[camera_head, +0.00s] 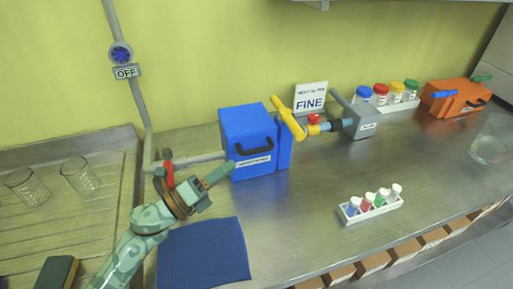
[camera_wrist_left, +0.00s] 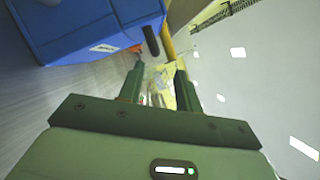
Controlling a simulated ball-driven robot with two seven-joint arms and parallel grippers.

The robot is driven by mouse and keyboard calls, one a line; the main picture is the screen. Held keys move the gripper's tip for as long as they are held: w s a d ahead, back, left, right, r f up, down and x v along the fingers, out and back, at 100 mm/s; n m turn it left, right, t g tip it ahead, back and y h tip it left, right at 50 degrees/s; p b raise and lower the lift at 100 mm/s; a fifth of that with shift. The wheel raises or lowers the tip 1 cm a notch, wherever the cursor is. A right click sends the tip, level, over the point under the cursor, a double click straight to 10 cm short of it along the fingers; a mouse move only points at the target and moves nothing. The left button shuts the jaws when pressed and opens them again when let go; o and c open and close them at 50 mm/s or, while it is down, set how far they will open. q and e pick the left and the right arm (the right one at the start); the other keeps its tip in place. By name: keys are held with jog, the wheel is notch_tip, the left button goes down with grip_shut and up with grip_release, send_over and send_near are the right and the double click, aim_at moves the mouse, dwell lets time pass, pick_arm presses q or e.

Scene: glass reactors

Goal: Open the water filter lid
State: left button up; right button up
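The water filter is a blue box (camera_head: 240,128) on the metal counter, against the pipe. Its front carries a dark handle (camera_head: 254,147) and a small white label; the lid looks closed. In the left wrist view the blue box (camera_wrist_left: 85,22) fills the upper left, with the dark handle (camera_wrist_left: 151,41) ahead of the fingers. My left gripper (camera_head: 220,186) is in front of the box's lower left, below the handle and apart from it. Its two fingers (camera_wrist_left: 158,88) are spread with nothing between them. My right gripper is not in view.
A yellow valve handle (camera_head: 285,117) and pipe adjoin the box's right. A red valve handle (camera_head: 169,176) is close to my left wrist. A blue mat (camera_head: 205,252) lies below it. A vial rack (camera_head: 372,209) stands right; the counter between is clear.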

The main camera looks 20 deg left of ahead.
aim_at(257, 150)
pick_arm(q)
jog(key=x, duration=0.6)
jog(key=f+x, duration=0.1)
jog(key=x, duration=0.2)
jog(key=shift+w+d, duration=0.3)
jog(key=shift+w, duration=0.1)
jog(key=shift+r+p, duration=0.1)
jog(key=shift+p, duration=0.2)
grip_shut()
